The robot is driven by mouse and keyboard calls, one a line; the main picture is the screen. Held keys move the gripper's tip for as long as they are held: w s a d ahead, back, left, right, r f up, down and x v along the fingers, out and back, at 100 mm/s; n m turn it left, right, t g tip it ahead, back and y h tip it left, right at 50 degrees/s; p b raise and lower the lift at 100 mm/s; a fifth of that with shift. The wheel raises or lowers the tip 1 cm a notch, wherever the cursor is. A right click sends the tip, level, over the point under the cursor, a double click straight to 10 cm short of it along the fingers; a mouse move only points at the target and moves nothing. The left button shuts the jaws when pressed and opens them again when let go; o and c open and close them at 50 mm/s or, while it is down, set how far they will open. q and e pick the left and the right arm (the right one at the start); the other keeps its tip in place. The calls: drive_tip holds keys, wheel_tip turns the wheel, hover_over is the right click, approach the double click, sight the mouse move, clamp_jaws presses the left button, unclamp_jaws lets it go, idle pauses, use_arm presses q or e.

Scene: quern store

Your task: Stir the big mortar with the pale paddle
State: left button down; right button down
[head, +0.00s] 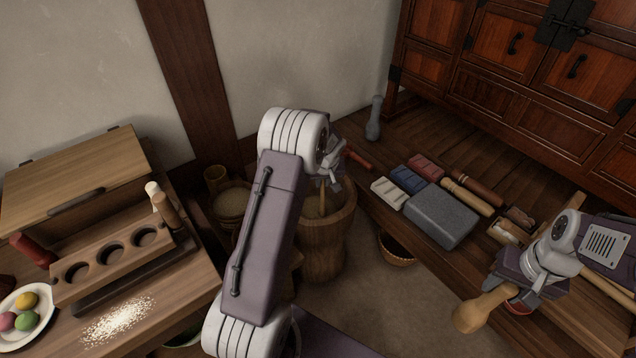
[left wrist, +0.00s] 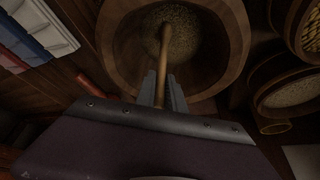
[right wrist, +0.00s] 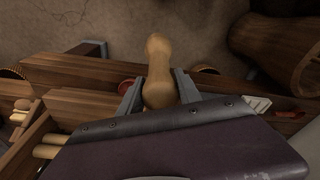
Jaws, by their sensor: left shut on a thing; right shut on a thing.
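The big mortar (head: 325,250) is a wooden tub on the floor in the middle, partly hidden behind my left arm. It also shows in the left wrist view (left wrist: 120,45), with grainy meal (left wrist: 185,30) at its bottom. My left gripper (head: 328,172) is over the mortar, shut on the pale paddle (left wrist: 165,48). The paddle's shaft runs down into the mortar and its far end meets the meal. My right gripper (head: 520,290) is shut on a pale wooden pestle-like tool (head: 480,309) with a rounded end, held near the low bench at the right. That tool also shows in the right wrist view (right wrist: 159,75).
A low plank bench (head: 590,325) at the right carries a grey stone block (head: 441,215), coloured bars and wooden rollers. A woven bowl (head: 396,249) is on the floor. A grain tub (head: 232,203) stands left of the mortar. A table with a holed rack (head: 113,262) is at the left.

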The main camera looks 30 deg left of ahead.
drive_tip(key=shift+r, duration=0.1)
